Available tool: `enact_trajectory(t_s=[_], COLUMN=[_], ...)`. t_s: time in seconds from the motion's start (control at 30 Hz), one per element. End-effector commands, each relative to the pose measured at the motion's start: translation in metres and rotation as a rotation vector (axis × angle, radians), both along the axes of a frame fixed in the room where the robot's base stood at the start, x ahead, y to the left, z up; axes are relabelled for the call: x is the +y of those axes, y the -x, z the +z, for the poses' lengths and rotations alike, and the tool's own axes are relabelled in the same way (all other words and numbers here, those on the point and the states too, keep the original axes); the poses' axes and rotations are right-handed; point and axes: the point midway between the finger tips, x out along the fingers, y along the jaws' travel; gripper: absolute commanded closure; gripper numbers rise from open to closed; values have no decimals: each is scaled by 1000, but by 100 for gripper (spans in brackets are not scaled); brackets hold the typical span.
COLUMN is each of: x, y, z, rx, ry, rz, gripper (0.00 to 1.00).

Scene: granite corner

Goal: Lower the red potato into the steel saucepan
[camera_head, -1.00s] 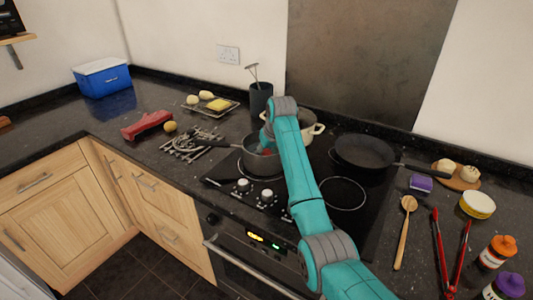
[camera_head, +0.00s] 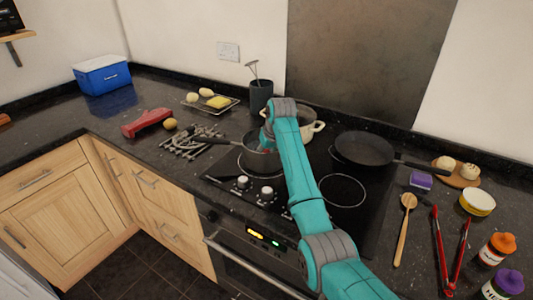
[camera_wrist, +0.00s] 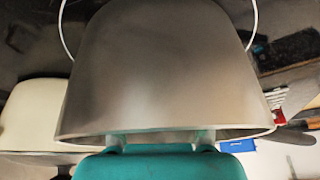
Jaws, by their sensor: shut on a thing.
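The steel saucepan (camera_head: 255,163) stands on the front left ring of the black hob, its dark handle pointing left. In the wrist view its outer wall (camera_wrist: 160,75) fills the middle, with the rim low in the picture. My gripper (camera_head: 264,145) reaches down at the pan's right side. In the wrist view its fingers (camera_wrist: 160,138) pass behind the rim, so their tips are hidden inside the pan. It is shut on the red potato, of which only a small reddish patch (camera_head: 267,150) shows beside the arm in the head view.
A cream pot (camera_head: 312,127) stands close behind my arm, and a dark frying pan (camera_head: 362,150) is to the right. A wooden spoon (camera_head: 405,230) and red tongs (camera_head: 447,250) lie further right.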

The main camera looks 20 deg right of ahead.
Motion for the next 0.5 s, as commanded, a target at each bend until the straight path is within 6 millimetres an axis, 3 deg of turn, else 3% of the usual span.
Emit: enact_trajectory(t_s=[0.33,0.37,0.47,0.5], x=[0,0,0,0], y=[0,0,0,0], z=[-2,-2,-2,-2], rx=[0,0,0,0], ry=[0,0,0,0], rz=[0,0,0,0], gripper=[82,41,17,17])
